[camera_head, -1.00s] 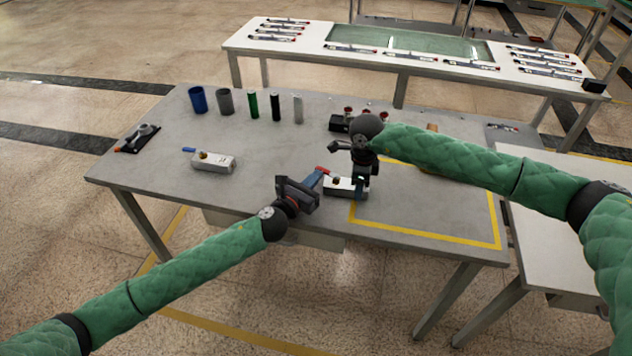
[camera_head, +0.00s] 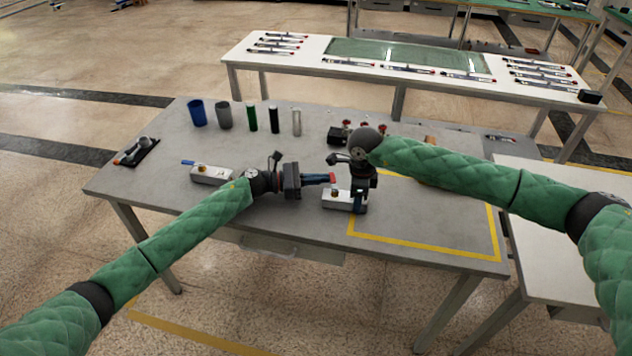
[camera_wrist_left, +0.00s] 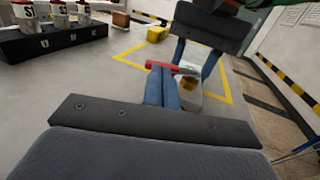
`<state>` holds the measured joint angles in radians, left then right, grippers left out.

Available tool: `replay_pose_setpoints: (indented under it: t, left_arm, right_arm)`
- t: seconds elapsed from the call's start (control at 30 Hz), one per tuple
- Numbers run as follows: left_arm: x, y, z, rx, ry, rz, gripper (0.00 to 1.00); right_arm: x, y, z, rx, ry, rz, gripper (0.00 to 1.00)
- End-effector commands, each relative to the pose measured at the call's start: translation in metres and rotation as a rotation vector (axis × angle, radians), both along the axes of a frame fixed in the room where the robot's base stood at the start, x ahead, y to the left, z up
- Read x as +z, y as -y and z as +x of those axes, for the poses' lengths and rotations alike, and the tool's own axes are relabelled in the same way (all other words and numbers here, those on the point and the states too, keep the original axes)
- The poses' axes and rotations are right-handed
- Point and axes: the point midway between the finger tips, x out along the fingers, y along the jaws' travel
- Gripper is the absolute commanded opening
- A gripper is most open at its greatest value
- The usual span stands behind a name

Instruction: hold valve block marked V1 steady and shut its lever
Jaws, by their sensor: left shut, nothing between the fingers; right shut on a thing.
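A pale valve block (camera_head: 337,202) with a red lever (camera_head: 333,179) and a brass fitting lies at the table's front middle; its marking is unreadable. My right gripper (camera_head: 360,204) is shut on the block's right end. My left gripper (camera_head: 328,179) is shut and empty, its blue fingertips at the red lever, seemingly against it. In the left wrist view, the red lever (camera_wrist_left: 172,67) lies across the tips of the left fingers (camera_wrist_left: 161,90), with the block (camera_wrist_left: 190,102) beyond, partly hidden. Whether they touch is hard to tell.
A second pale block (camera_head: 212,176) with a blue lever lies left, close to my left wrist. Several cups and cylinders, including a blue cup (camera_head: 197,113), stand behind. A black holder (camera_head: 337,136) stands behind my right gripper. The yellow-taped area (camera_head: 430,225) at right is clear.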

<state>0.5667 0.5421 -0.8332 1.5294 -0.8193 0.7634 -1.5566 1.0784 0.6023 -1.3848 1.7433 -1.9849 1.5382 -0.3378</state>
Motion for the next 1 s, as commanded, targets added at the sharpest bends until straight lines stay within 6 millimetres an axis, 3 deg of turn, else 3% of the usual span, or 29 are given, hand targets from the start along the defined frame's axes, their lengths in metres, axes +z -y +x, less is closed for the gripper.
replay_pose_setpoints:
  t: [0.37, 1.0]
  left_arm:
    - [0.0, -0.006, 0.0, -0.009, 0.0, 0.0, 0.0]
    - [-0.002, -0.117, -0.015, -0.009, -0.001, 0.002, 0.0]
  right_arm:
    - [0.0, 0.0, 0.0, 0.0, 0.0, 0.0, 0.08]
    - [0.0, 0.0, 0.0, 0.0, 0.0, 0.0, 0.08]
